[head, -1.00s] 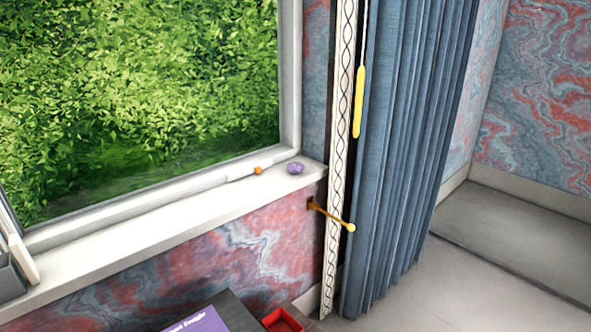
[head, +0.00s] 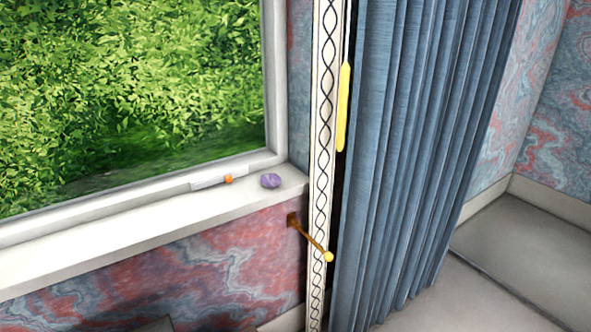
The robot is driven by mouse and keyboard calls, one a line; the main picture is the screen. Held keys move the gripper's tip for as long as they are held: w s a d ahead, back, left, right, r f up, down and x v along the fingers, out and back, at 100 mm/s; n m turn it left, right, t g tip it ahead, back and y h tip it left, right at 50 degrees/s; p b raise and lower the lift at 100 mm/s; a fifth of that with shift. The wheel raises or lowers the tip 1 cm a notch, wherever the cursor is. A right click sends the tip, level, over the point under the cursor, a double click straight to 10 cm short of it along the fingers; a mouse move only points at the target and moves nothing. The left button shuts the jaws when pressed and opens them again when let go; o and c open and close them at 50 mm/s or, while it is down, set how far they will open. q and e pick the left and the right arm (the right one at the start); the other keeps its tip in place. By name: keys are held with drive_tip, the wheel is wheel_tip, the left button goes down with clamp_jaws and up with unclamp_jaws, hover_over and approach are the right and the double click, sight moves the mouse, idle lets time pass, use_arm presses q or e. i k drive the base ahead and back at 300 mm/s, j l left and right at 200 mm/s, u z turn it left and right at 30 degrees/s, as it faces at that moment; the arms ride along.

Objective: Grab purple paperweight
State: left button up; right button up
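The purple paperweight (head: 270,180) is a small, faceted, stone-like lump. It sits on the right end of the white windowsill (head: 150,225), close to the window frame's corner. Nothing touches it from above and it is fully visible in the head view. Neither of my grippers shows in the head view.
A white stick-like item with an orange part (head: 228,180) lies on the sill left of the paperweight. A blue curtain (head: 420,150), a patterned trim strip and a yellow pull (head: 343,108) hang to the right. A brown hook with a yellow tip (head: 310,236) juts from the wall below.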

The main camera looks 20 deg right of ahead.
sight(271, 180)
drive_tip(key=i+l+u, duration=0.15)
drive_tip(key=l, duration=1.2)
drive_tip(key=l+u, duration=0.1)
drive_tip(key=l, duration=1.3)
